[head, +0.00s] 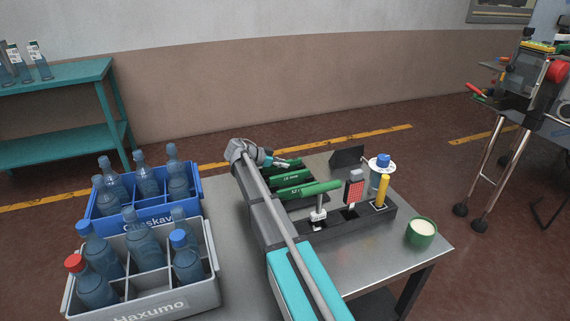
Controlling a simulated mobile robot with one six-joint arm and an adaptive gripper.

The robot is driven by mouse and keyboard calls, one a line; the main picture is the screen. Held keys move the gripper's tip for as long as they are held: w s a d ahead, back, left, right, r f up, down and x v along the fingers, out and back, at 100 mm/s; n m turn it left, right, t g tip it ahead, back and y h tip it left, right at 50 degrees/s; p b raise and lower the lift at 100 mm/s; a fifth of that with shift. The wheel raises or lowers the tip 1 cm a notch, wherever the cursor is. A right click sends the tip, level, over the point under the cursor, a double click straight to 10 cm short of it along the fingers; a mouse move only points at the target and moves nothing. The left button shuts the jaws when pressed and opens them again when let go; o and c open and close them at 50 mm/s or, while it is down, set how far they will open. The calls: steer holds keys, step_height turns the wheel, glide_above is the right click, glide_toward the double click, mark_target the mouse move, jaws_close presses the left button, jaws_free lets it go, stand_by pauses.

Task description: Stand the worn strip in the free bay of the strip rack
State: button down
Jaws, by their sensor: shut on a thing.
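My gripper (268,159) is at the far end of my arm, over the back left of the table. It is shut on what looks like the worn strip (288,163), small and partly hidden at the jaws. Just in front of it, green labelled strips (292,179) lie in a dark rack (262,198), which my arm partly covers. Another green piece (322,188) lies across a white post at the front. I cannot tell from here which bay is free.
A dark stand (345,218) holds a red-dotted block (353,187) and a yellow cylinder (382,188). A green cup (421,233) stands near the table's right corner. Blue (104,228) and grey (207,268) bottle crates stand at left. Bare tabletop (385,252) shows at the front right.

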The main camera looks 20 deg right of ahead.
steer(key=shift+s+f+b, duration=0.3)
steer(key=shift+s+b, duration=0.1)
steer(key=c, duration=0.7)
jaws_free()
steer(key=shift+s, duration=0.1)
steer(key=shift+o, duration=0.4)
steer(key=shift+s, duration=0.1)
steer(key=shift+r+p, duration=0.3)
steer(key=shift+p, duration=0.25)
steer(key=shift+w+a+r+p, duration=0.2)
steer(key=shift+a+p, duration=0.05)
steer(key=shift+p, duration=0.1)
steer(key=p+v, duration=0.1)
steer(key=v, duration=0.2)
steer(key=p+v, duration=0.2)
steer(key=v, duration=0.1)
steer(key=p+v, duration=0.2)
steer(key=v, duration=0.1)
steer(key=shift+w+a+r, duration=0.25)
steer(key=shift+w+r, duration=0.05)
steer(key=shift+w, duration=0.1)
steer(key=shift+v, duration=0.85)
